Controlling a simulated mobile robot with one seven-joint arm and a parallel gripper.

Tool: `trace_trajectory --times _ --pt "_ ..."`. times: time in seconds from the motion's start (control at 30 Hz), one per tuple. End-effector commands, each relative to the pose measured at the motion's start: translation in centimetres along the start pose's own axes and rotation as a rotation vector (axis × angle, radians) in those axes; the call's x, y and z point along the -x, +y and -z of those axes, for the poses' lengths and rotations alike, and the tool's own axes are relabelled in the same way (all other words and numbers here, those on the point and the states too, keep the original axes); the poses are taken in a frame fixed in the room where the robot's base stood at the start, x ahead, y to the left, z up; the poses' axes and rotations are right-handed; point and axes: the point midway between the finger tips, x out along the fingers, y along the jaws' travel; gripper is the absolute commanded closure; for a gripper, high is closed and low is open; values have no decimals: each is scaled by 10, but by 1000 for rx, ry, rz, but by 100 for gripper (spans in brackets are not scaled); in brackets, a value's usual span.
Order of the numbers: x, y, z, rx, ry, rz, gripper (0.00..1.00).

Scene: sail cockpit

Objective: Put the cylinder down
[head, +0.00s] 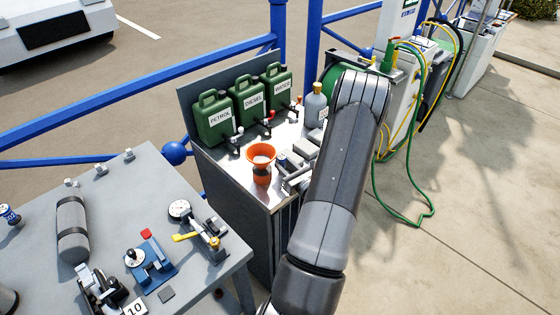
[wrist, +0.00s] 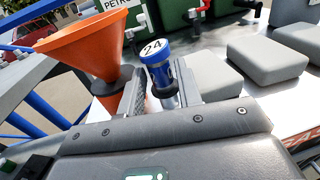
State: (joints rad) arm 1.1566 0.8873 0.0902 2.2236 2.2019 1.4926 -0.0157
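A small blue cylinder (wrist: 157,66) with a white band marked 24 stands between the two fingers of my gripper (wrist: 160,97) in the wrist view. The fingers appear closed on its darker lower part. Its bottom end is hidden behind the gripper body. In the head view my gripper (head: 292,172) is low over the metal cabinet top (head: 225,165), just right of the orange funnel. My arm covers part of that area. I cannot tell whether the cylinder touches the surface.
The orange funnel (head: 261,160) is close to my left finger; it also shows in the wrist view (wrist: 88,50). Green cans (head: 249,103) with taps line the back. A grey bottle (head: 315,104) stands at the back right. Grey blocks (wrist: 268,60) lie right of my gripper.

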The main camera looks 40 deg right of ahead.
Motion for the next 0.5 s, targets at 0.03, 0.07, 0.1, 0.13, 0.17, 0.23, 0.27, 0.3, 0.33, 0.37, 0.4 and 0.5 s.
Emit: trace_trajectory --times 0.03,0.07,0.1,0.13,0.17,0.23,0.27,0.3,0.33,0.37,0.4,0.5 --pt "13 -1 0 -2 2 4 68" --pt "20 -1 1 -2 3 4 68" --pt "28 -1 0 -2 2 3 68" --pt "35 -1 0 -2 2 4 68" --pt "41 -1 0 -2 2 3 68" --pt "53 -1 0 -1 2 3 68" --pt "58 0 0 -2 2 2 68" --pt "63 0 0 -2 1 2 68" --pt "66 0 0 -2 1 2 68" --pt "69 0 0 -2 1 1 68" --pt "73 0 0 -1 0 0 68" --pt "77 0 0 -1 1 0 68"
